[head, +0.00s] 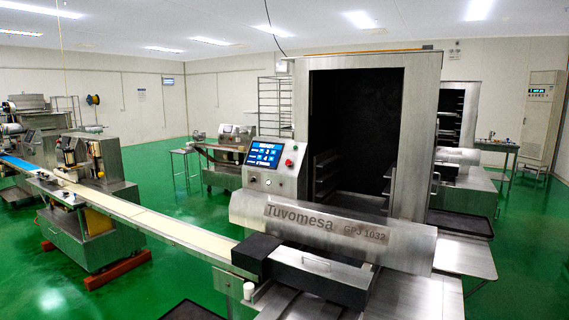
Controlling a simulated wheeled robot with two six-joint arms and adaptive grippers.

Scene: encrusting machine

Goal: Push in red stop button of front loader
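The front loader is a steel machine with a cylindrical cover (330,232) marked "Tuvomesa GPJ 1032". A slanted control panel (284,181) stands behind the cover, near the middle of the head view. It carries a lit blue touchscreen (265,154). A small red button (289,163) sits on the panel just right of the screen. Its depth, pushed in or out, is too small to tell. Small knobs or buttons lie lower on the panel. Neither of my grippers shows in the head view, and nothing covers the red button.
A tall steel cabinet (422,130) with a dark open front stands right of the panel. A long conveyor (165,224) runs from the left to the machine. Black block-shaped parts (318,278) sit in front of the cover.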

